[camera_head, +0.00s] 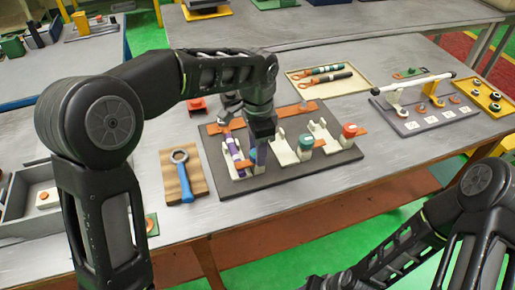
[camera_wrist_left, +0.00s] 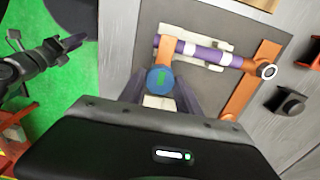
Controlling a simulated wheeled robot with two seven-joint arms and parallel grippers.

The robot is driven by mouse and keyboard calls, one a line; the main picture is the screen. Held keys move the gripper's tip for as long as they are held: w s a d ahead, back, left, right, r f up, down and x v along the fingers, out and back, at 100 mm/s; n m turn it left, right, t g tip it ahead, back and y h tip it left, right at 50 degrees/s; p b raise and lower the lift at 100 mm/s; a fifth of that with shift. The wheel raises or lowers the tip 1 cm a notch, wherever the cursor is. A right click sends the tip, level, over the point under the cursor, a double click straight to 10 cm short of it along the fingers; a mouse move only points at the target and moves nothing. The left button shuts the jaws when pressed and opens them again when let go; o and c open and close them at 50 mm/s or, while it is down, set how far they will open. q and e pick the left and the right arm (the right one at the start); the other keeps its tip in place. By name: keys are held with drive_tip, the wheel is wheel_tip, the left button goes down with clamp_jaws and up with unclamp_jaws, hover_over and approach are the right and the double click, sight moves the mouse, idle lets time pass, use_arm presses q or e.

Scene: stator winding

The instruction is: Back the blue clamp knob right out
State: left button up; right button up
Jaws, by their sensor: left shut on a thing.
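The blue clamp knob (camera_wrist_left: 160,80), with a green mark on top, shows in the left wrist view beside a purple rod with white bands (camera_wrist_left: 200,52). My left gripper (camera_wrist_left: 163,92) has its two fingers on either side of the knob and is shut on it. In the head view my left gripper (camera_head: 260,140) points down at the left part of the dark fixture board (camera_head: 290,172) and hides most of the knob. The purple rod (camera_head: 236,150) lies in the cream clamp there. My right gripper (camera_wrist_left: 62,48) shows at the left of the left wrist view; its jaws are unclear.
Cream clamps with a green knob (camera_head: 306,142) and a red knob (camera_head: 349,130) stand to the right on the board. A blue-handled ring tool (camera_head: 183,175) lies on a wooden block at left. A tray (camera_head: 300,90) holds tools behind. Bare table lies in front.

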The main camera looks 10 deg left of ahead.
use_arm(q)
clamp_jaws()
